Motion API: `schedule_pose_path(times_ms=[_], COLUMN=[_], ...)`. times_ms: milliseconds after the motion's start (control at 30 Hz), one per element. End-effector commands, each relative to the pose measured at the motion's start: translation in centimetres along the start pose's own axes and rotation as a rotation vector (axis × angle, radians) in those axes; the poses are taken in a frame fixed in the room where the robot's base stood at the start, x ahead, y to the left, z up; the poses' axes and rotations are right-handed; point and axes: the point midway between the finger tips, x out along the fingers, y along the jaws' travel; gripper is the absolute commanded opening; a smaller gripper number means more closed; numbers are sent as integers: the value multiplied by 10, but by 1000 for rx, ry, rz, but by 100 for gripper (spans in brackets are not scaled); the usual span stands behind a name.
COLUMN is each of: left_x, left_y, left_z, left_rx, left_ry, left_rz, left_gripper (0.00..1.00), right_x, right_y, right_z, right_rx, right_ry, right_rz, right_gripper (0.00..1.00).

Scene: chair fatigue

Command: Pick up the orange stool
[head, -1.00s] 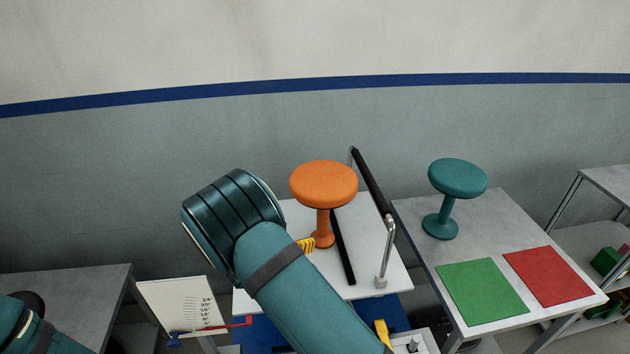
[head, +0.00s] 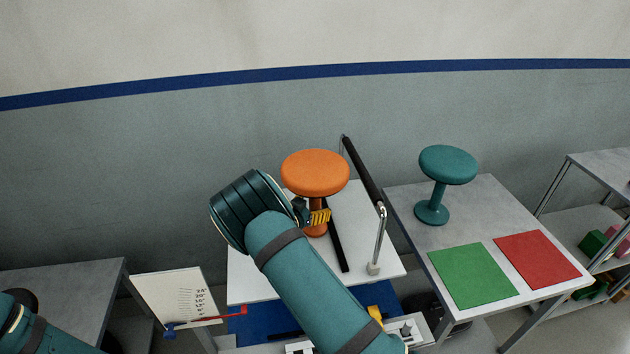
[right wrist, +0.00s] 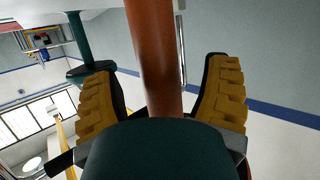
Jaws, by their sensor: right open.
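The orange stool (head: 315,173) stands upright on a white platform (head: 370,240), with a round seat on a thin stem and a small round foot. My right gripper (head: 319,217) is at the stem below the seat, its yellow fingers partly hidden by my wrist. In the right wrist view the stool's stem (right wrist: 155,55) runs between the two open yellow fingers, with gaps visible on both sides. My left gripper is not in view; only part of my left arm shows at the lower left.
A black bar with a metal bracket (head: 380,238) rises beside the stool on the right. A teal stool (head: 447,164) stands on the right table (head: 405,205), behind green (head: 472,276) and red (head: 543,259) squares. A sign board (head: 165,300) is left of the platform.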

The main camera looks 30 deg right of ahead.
Motion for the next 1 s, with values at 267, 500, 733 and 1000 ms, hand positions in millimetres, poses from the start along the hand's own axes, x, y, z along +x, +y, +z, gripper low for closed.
schedule_pose_path(times_ms=[267, 500, 733, 1000], left_x=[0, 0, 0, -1], left_y=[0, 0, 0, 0], left_z=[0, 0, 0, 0], left_rx=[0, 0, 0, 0], left_ry=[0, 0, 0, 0], left_rz=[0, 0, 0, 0], left_gripper=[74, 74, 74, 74], right_x=[15, 14, 14, 13], right_y=[0, 0, -1, -1], right_z=[0, 0, -3, -9], right_rx=[0, 0, 3, 5], right_ry=[0, 0, 6, 6], right_rz=[-1, -1, -1, -1], right_gripper=[75, 37, 0, 0])
